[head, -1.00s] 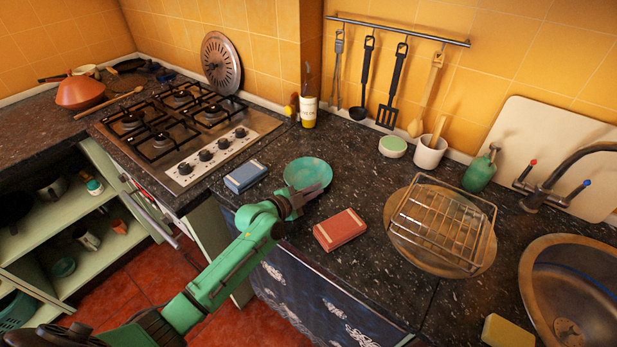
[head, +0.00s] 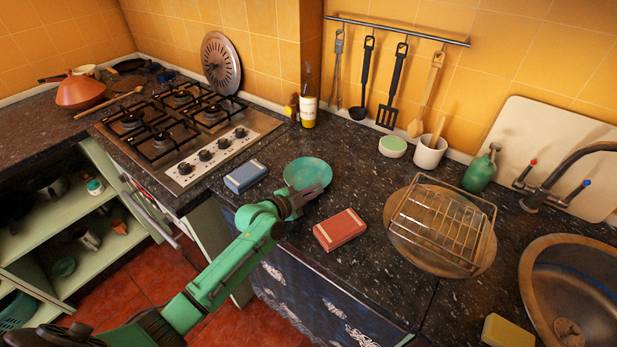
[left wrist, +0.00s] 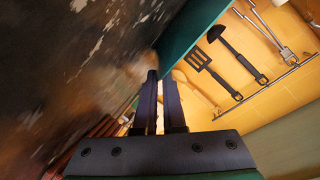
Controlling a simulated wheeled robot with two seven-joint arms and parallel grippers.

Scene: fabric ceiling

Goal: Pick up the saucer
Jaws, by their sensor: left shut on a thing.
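The saucer (head: 306,170) is a round teal dish on the dark speckled counter, right of the blue book. My left gripper (head: 308,193) reaches in from the lower left and is shut on the saucer's near rim. In the left wrist view, the two dark fingers (left wrist: 158,98) are close together, and the teal saucer (left wrist: 190,42) extends beyond their tips. The fingers hide a small part of the rim in the head view. I cannot tell whether the saucer is clear of the counter. My right gripper is in neither view.
A blue book (head: 246,176) lies left of the saucer and a red book (head: 340,230) lies to its right. A gas hob (head: 185,125) is further left. A wire rack on a round board (head: 400,240) is at right.

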